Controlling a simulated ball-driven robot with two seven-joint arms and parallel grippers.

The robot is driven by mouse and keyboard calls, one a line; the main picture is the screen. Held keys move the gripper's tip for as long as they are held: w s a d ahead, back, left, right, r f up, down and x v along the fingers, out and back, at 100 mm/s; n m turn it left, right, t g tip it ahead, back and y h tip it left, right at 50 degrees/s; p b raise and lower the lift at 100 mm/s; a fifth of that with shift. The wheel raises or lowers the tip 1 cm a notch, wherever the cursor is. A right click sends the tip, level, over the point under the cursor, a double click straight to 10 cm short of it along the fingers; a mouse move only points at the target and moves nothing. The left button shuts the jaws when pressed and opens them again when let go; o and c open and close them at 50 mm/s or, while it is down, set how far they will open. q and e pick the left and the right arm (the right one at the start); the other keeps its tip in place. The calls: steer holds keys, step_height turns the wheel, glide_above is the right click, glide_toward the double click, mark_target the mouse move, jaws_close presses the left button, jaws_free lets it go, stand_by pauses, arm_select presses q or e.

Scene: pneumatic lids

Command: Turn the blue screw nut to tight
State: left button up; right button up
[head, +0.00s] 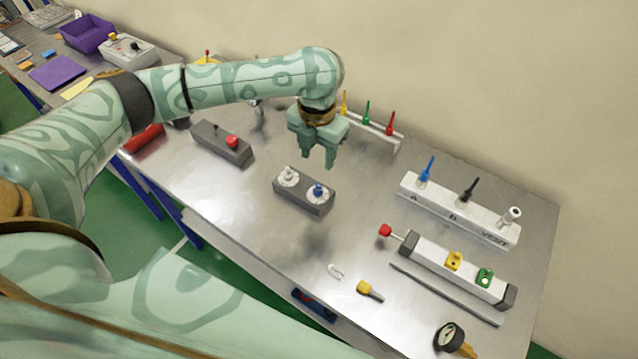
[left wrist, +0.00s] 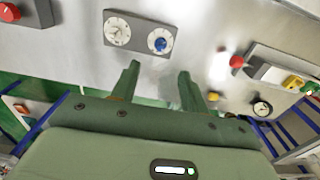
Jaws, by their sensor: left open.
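The blue screw nut (head: 318,190) sits on the right end of a small dark grey block (head: 303,206) on the metal table. A white nut (head: 288,175) on a round white dial sits on the block's left end. In the left wrist view the blue nut (left wrist: 160,43) shows on its own white dial, beside the white one (left wrist: 117,31). My left gripper (head: 318,160) points down, open and empty, above and behind the block, apart from the nut. Its two fingers also show in the left wrist view (left wrist: 158,85), below the block. My right gripper is not in view.
A grey box with a red button (head: 231,142) stands left of the block. A white valve rack (head: 455,212) and a cylinder with a red knob (head: 386,230) stand to the right. A yellow-tipped fitting (head: 369,290) and a gauge (head: 449,337) lie nearer. Table around the block is clear.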

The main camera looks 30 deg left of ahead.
mark_target(318, 184)
arm_select(q)
step_height(318, 184, down, 11)
steer(key=b, duration=0.2)
steer(key=shift+b, duration=0.3)
jaws_close()
